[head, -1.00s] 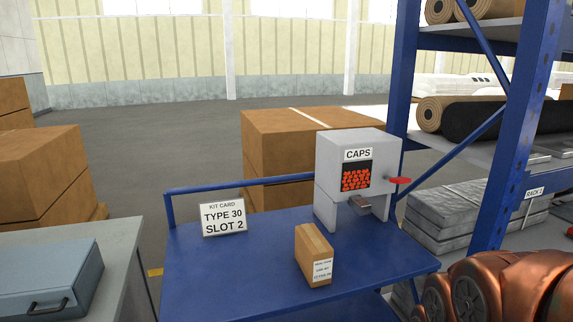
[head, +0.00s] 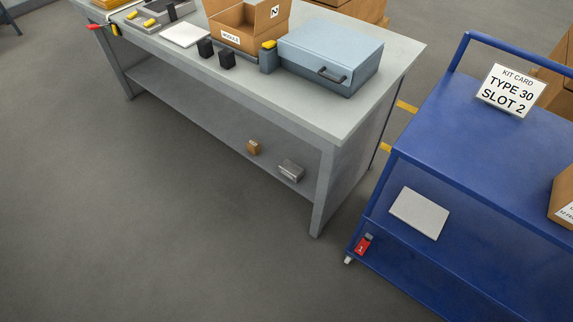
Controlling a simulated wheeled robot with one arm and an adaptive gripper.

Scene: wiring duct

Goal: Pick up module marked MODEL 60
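No marking reading MODEL 60 is legible in the head view. An open cardboard box (head: 224,37) labelled MODULES stands on the grey workbench (head: 330,118); its inside is mostly hidden. Two small dark blocks (head: 206,47) (head: 227,60) stand on the bench in front of it. A blue-grey block with a yellow top (head: 268,60) stands between the box and a closed blue case (head: 330,52). No marking is readable on these blocks. My gripper is not in view.
A blue cart (head: 450,130) stands at the right with a card reading TYPE 30 SLOT 2 (head: 511,90) and a cardboard carton (head: 563,198). A brown box (head: 254,147) and grey box (head: 291,170) lie on the bench's lower shelf. Floor in front is clear.

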